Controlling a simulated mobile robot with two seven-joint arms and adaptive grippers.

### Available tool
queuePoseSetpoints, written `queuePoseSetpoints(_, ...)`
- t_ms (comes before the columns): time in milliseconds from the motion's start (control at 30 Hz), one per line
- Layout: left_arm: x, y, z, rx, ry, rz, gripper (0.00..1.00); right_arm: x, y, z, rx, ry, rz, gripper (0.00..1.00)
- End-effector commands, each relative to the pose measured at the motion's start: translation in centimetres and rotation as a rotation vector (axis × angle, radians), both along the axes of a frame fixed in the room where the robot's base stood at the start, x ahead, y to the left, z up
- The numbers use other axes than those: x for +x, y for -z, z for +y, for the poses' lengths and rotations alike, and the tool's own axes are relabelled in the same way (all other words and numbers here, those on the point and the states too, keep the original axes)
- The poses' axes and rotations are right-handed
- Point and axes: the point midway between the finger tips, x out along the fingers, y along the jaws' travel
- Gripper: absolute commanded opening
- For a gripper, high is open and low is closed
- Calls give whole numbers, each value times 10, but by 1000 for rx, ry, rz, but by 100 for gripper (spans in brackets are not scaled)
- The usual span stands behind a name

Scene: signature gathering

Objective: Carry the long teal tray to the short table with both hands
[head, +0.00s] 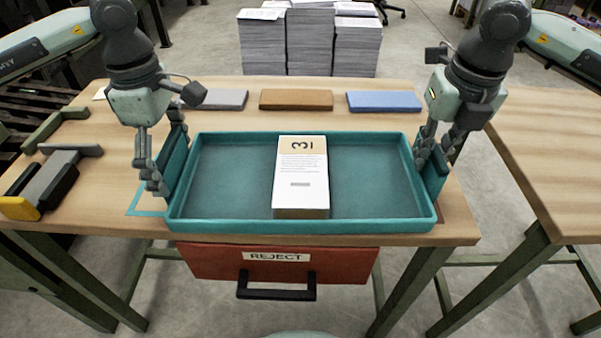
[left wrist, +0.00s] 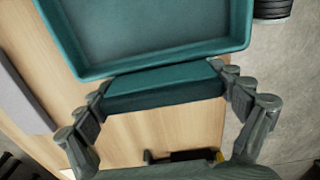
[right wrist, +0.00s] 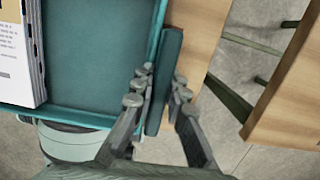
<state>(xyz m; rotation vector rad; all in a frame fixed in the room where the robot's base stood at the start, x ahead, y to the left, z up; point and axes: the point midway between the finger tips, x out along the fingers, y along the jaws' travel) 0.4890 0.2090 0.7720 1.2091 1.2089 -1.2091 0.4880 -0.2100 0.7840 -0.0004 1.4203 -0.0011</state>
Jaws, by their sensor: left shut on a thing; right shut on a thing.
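The long teal tray (head: 376,225) is level over the front of the wooden table, with a stack of printed sheets (head: 301,172) in its middle. My left gripper (head: 163,162) is shut on the tray's left end handle (left wrist: 165,88), with a finger on either side. My right gripper (head: 437,163) is shut on the right end handle (right wrist: 165,85). I cannot tell whether the tray touches the tabletop. A second wooden table (head: 555,140) stands to the right; which table is the short one is not marked.
A floor gap separates the two tables. A red REJECT drawer (head: 220,262) hangs under the front edge. Grey, brown (head: 296,100) and blue (head: 384,102) slabs lie behind the tray. A stapler-like tool (head: 45,185) lies at left. Paper stacks (head: 310,40) stand behind.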

Motion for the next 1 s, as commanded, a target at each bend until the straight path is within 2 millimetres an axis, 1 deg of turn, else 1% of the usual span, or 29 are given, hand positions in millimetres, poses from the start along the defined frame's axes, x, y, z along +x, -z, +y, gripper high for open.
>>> queuePoseSetpoints(200,0,-1,0,0,-1,0,37,1,-2,-1,-1,1,-3,0)
queuePoseSetpoints(333,0,-6,0,1,-1,0,37,1,-7,-1,-1,2,-3,0)
queuePoseSetpoints(467,0,-16,0,1,-1,0,37,1,-17,-1,-1,2,-4,0)
queuePoseSetpoints(700,0,-41,1,2,-1,0,37,1,-42,-1,-1,2,-4,0)
queuePoseSetpoints(800,0,-48,1,2,-1,0,37,1,-50,-1,-1,2,-4,0)
queuePoseSetpoints(1000,0,-51,1,2,-1,0,37,1,-52,-1,-1,2,-3,0)
